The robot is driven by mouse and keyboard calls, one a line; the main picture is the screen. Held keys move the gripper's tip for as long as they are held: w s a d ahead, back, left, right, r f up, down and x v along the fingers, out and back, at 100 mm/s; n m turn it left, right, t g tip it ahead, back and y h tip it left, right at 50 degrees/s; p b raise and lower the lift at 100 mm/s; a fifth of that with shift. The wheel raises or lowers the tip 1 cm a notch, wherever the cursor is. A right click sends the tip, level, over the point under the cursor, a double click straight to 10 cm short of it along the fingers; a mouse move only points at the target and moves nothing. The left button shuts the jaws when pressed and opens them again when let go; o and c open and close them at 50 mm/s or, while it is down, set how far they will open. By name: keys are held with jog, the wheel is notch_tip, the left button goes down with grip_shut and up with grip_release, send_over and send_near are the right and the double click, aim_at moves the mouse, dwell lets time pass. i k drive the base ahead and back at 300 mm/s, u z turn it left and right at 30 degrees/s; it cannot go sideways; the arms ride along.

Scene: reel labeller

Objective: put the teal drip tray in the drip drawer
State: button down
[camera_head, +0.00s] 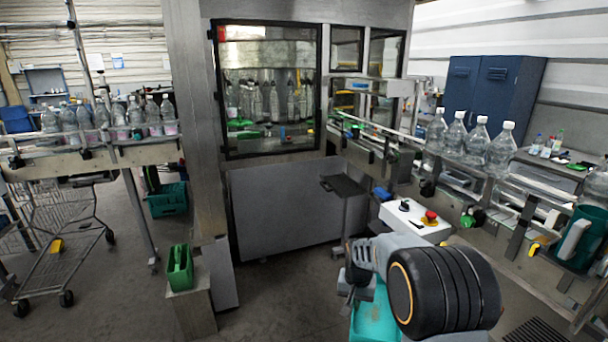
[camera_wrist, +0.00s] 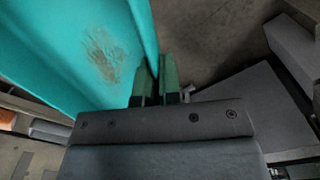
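The teal drip tray (camera_head: 375,322) shows at the bottom of the head view, below and partly hidden by my arm. In the wrist view the tray (camera_wrist: 75,50) fills the upper left, with a brown stain on its inner face. My gripper (camera_wrist: 155,85) has its two green fingers on either side of the tray's right wall, close against it, and holds it by that edge. In the head view the fingertips are hidden. I cannot pick out the drip drawer for certain; a dark flat tray-like piece (camera_head: 343,186) juts out at the machine's lower front.
The machine's grey lower panel (camera_head: 285,205) stands ahead, with open floor before it. A white control box (camera_head: 415,222) with a red button is right of centre. A green holder (camera_head: 180,268) stands on a post at left. A conveyor with bottles (camera_head: 480,140) runs along the right.

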aim_at(343, 184)
jog(key=i, duration=3.35)
jog(key=u, duration=0.25)
